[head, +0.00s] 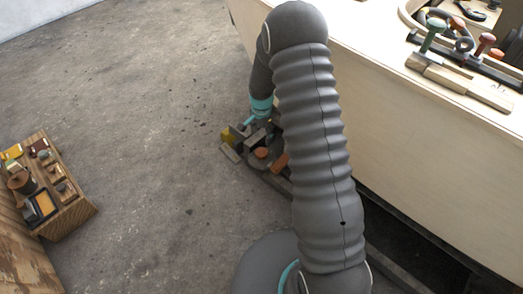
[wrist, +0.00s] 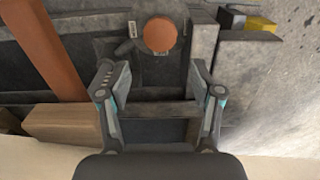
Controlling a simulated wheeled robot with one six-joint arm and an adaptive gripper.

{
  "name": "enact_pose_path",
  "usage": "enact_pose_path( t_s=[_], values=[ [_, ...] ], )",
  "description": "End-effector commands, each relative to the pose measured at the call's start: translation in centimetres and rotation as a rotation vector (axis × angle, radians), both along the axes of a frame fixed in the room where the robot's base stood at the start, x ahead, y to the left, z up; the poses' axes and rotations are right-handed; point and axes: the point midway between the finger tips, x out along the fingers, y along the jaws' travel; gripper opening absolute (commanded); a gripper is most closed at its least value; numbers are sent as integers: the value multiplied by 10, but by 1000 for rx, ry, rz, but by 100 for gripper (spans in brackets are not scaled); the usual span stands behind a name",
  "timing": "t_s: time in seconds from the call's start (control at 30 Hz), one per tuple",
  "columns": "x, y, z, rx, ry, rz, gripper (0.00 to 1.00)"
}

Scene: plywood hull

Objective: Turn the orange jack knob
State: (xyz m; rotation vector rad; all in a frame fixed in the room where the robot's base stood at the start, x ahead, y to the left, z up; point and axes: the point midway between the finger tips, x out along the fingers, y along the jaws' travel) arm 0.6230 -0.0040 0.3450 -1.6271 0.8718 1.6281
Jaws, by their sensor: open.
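The orange jack knob (wrist: 160,34) is a round disc on a grey metal jack, at the top middle of the wrist view. In the head view the orange knob (head: 262,153) shows low beside the hull, just below my gripper. My gripper (wrist: 158,78) is open and empty. In the wrist view its two fingers stand apart, and the knob lies beyond their tips, roughly centred between them. No contact with the knob shows. In the head view my arm hides part of the gripper and jack.
The pale plywood hull (head: 400,120) rises to the right, with tools on it. An orange-brown bar (wrist: 52,48) and a wood block (wrist: 68,124) lie beside the jack. A yellow block (wrist: 261,24) is at upper right. A wooden stand (head: 70,215) with small items is far left; concrete floor between is clear.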

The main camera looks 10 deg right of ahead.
Motion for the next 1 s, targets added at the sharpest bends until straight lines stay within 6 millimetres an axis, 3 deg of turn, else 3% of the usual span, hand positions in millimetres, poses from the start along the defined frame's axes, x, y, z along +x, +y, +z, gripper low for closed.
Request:
enact_pose_path(
  t_s=[0.3, 0.5, 0.7, 1.0],
  values=[
    [-1, 0, -61, 0, 2, 1, 65],
    [0, 0, -88, -1, 1, 1, 65],
    [0, 0, -101, -1, -1, 1, 65],
    [0, 0, -102, 0, -1, 1, 65]
  ],
)
